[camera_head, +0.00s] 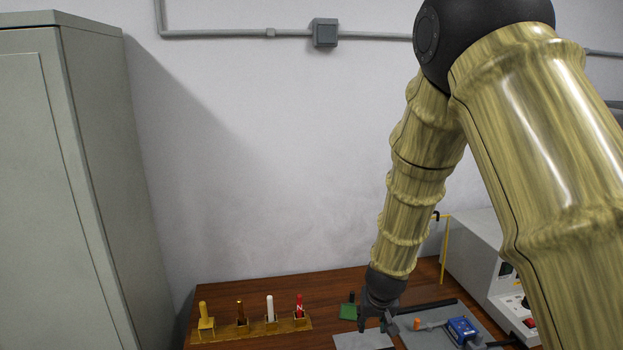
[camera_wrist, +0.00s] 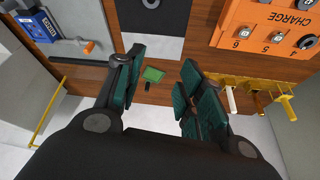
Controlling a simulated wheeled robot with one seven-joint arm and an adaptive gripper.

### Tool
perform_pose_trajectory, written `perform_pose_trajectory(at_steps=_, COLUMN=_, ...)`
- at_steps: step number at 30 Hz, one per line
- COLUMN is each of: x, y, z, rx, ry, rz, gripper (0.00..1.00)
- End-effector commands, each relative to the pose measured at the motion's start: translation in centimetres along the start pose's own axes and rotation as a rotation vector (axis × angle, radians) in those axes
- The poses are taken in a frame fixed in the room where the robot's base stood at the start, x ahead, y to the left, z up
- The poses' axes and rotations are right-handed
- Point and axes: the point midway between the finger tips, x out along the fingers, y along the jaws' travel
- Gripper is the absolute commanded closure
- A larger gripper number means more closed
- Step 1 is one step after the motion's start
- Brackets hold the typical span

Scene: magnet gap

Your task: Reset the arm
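My arm reaches down over the wooden table from the upper right in the head view. My gripper (camera_head: 376,328) hangs low over the table, near a grey plate (camera_head: 362,341). In the wrist view my gripper (camera_wrist: 162,85) has its two green-padded fingers well apart, with nothing held between them. A small green block (camera_head: 348,311) stands on the table just left of the gripper in the head view. It shows beyond the open fingers in the wrist view (camera_wrist: 153,75).
A gold rack (camera_head: 255,332) holds upright rods, including a white one (camera_head: 269,307) and a red one marked N (camera_head: 299,306). A blue device (camera_head: 462,330) sits right of the gripper. An orange CHARGE box (camera_wrist: 262,28) shows in the wrist view. A grey cabinet (camera_head: 60,180) stands left.

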Motion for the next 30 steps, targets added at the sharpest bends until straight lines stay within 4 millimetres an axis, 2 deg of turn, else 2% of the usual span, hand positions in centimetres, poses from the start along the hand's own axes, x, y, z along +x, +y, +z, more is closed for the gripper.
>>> perform_pose_trajectory(at_steps=8, x=2.9, y=1.1, z=3.1, rx=0.000, ry=-0.028, rz=0.019, gripper=0.62)
perform_pose_trajectory(at_steps=17, x=7.2, y=3.0, z=8.8, rx=-0.007, ry=-0.075, rz=0.049, gripper=0.62)
perform_pose_trajectory(at_steps=20, x=9.3, y=3.9, z=11.9, rx=-0.009, ry=-0.100, rz=0.060, gripper=0.62)
perform_pose_trajectory(at_steps=23, x=11.9, y=4.9, z=16.1, rx=-0.015, ry=-0.132, rz=0.072, gripper=0.62)
perform_pose_trajectory(at_steps=30, x=17.3, y=7.3, z=28.2, rx=-0.030, ry=-0.216, rz=0.083, gripper=0.62)
